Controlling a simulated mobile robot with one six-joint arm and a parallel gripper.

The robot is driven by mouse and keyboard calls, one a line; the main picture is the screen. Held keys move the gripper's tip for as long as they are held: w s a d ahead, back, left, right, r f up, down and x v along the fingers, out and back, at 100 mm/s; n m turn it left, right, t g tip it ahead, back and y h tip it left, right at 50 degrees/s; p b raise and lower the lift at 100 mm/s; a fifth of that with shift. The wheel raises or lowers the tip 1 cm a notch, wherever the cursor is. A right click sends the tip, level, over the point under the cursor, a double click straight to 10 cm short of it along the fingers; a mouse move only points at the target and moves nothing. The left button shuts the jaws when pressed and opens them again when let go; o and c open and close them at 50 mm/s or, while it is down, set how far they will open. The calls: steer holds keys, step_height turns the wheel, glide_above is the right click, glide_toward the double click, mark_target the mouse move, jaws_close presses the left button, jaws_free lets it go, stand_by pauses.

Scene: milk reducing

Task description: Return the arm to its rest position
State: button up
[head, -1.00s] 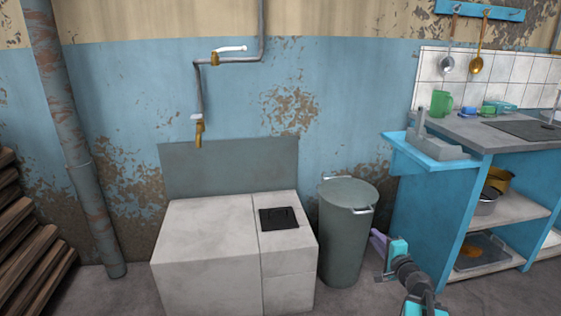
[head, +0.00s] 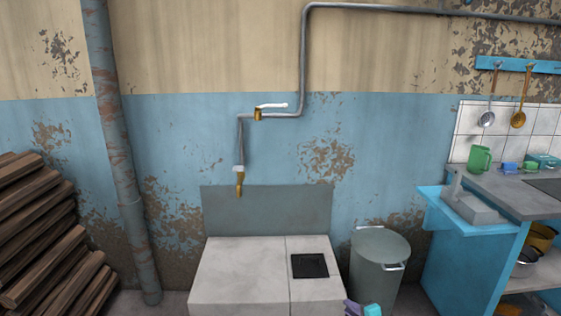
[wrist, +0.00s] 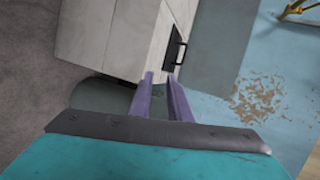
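My gripper (head: 354,303) shows only as a purple and turquoise bit at the bottom edge of the head view, in front of the white block and the bin. In the wrist view its two purple fingers (wrist: 159,77) stand apart with a gap between them and nothing held. Beyond the fingertips are the white block (wrist: 118,35) and its dark hatch with a handle (wrist: 173,50). The rest of my arm is out of the head view.
A blue counter (head: 475,265) is at the right. Stacked logs (head: 40,235) and a pipe (head: 130,220) are at the left. A tap (head: 239,180) hangs above the block.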

steer(key=s+a+f+n+g+y+p, duration=0.1)
steer(key=s+a+f+n+g+p, duration=0.4)
steer(key=s+a, duration=0.4)
steer(key=s+a+f+n+g+y+p, duration=0.1)
steer(key=s+a+f+n+g+p, duration=0.25)
steer(key=s+a+p, duration=0.6)
steer(key=s+d+f+n+g+h+p, duration=0.25)
steer(key=s+g, duration=0.35)
steer(key=s, duration=0.8)
steer(key=s+d+n+g+h, duration=0.3)
steer(key=s+d+h, duration=0.1)
steer(key=s+d, duration=0.5)
steer(key=shift+b, duration=0.3)
steer(key=shift+r, duration=0.1)
